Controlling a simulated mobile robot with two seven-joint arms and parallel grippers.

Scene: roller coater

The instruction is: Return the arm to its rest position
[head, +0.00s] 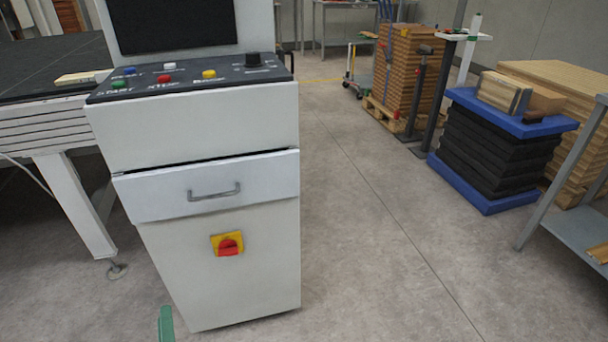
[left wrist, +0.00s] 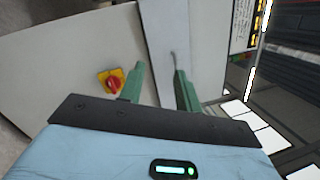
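My left gripper (left wrist: 158,88) shows in the left wrist view with its two green fingers spread apart and nothing between them. In the head view only a green fingertip of the left gripper (head: 166,325) shows at the bottom edge, in front of the control cabinet (head: 225,292). The cabinet's drawer handle (head: 214,191) and a red and yellow rotary switch (head: 228,245) face me. The switch (left wrist: 111,82) also shows in the left wrist view, left of the fingers and apart from them. My right gripper is in neither view.
The cabinet's button panel (head: 185,76) lies above the drawer, with a machine table (head: 50,75) to its left. A blue lift table (head: 485,202) and a grey rack (head: 567,175) stand at the right. The floor (head: 375,260) right of the cabinet is clear.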

